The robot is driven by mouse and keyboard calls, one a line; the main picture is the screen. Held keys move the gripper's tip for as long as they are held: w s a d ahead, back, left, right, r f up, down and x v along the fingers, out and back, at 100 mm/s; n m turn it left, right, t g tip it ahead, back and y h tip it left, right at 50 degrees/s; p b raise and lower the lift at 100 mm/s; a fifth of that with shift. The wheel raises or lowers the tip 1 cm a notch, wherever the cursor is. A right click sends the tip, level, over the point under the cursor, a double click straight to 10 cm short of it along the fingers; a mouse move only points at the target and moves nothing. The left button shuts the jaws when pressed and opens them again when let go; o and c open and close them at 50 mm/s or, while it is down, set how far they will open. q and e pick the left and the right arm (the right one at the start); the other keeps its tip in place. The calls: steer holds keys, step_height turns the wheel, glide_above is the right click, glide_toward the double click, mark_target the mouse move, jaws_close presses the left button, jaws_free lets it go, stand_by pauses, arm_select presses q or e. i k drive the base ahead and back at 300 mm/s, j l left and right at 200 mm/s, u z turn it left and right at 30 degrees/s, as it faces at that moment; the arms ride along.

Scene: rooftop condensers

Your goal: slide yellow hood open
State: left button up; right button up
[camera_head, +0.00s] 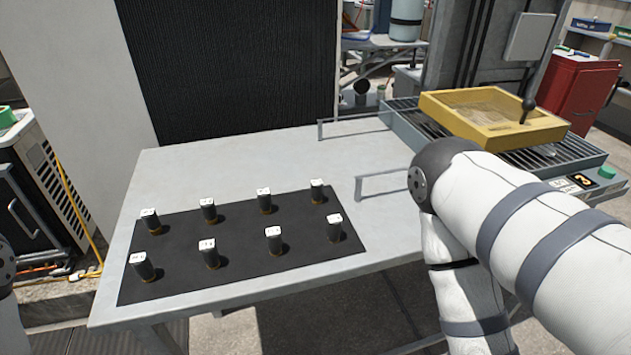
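The yellow hood (448,103) is a frame with a clear, pale top. It sits on a grey machine (570,155) with a slatted bed at the right of the table. A black ball-ended handle (527,108) stands up at the hood's right side. Dark slats show on both sides of the hood. My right arm crosses the lower right of the picture in front of the machine, and its gripper is out of view. Only a sliver of my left arm shows at the left edge, and its gripper is out of view.
A grey table (210,166) carries a black mat (185,268) with several small dark cylinders with white tops. Two metal rail handles, one nearer (385,176) and one farther (350,120), stand between mat and machine. A green button (607,172) is on the machine's front. A red cabinet (580,92) stands behind.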

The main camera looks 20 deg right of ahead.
mark_target(523, 133)
steer(key=z, duration=1.5)
